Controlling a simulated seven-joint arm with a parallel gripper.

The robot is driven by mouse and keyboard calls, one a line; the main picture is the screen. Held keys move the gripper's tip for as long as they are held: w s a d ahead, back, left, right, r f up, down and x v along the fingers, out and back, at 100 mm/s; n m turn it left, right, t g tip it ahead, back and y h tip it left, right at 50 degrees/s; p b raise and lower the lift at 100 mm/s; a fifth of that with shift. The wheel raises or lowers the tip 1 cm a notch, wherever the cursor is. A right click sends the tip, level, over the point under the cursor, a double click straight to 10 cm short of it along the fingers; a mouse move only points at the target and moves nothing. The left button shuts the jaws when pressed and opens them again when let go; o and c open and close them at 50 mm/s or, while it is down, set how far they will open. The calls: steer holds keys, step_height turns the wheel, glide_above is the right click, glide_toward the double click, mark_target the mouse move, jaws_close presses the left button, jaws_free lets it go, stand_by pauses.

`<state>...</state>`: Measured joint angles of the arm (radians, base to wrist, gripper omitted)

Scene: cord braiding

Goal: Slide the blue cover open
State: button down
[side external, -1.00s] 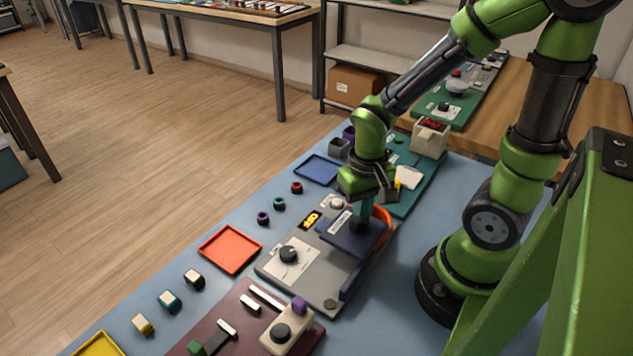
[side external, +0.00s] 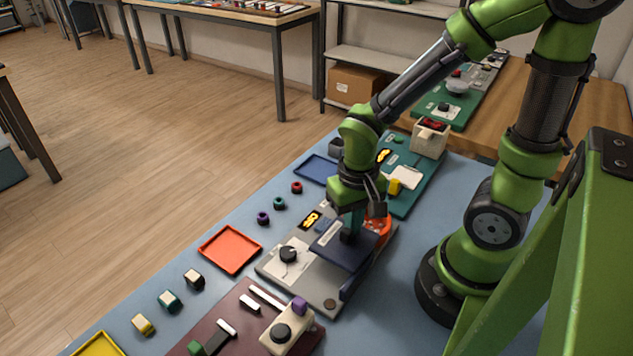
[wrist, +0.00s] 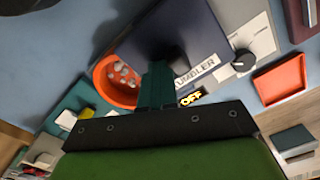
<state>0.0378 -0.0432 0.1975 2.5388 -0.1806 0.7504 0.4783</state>
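The blue cover (side external: 352,251) is a dark navy plate on the grey board (side external: 318,284). It also shows in the wrist view (wrist: 208,36), beside a white "TUMBLER" label. My gripper (side external: 350,230) points down onto the cover, its teal fingers (wrist: 157,88) close together at the cover's dark handle, which they mostly hide. An orange bowl (side external: 380,224) is partly uncovered at the far end of the cover; in the wrist view it (wrist: 99,76) holds grey stones.
An "OFF" display (side external: 310,219) and a black knob (side external: 288,254) are on the grey board. A green board (side external: 420,182) lies behind, and a maroon board (side external: 238,316) in front. An orange tray (side external: 231,250) and small rings lie to the left.

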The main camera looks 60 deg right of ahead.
steer(key=shift+a, duration=0.95)
steer(key=shift+d, duration=0.25)
steer(key=shift+d+r, duration=0.1)
steer(key=shift+d, duration=0.35)
step_height(320, 180, up, 11)
stand_by(0.4)
steer(key=shift+w, duration=0.1)
step_height(320, 180, up, 7)
steer(key=w+n+t+y, duration=0.1)
steer(key=n+t+y, duration=0.1)
steer(key=t, duration=0.5)
steer(key=shift+w+d, duration=0.2)
steer(key=shift+d, duration=0.2)
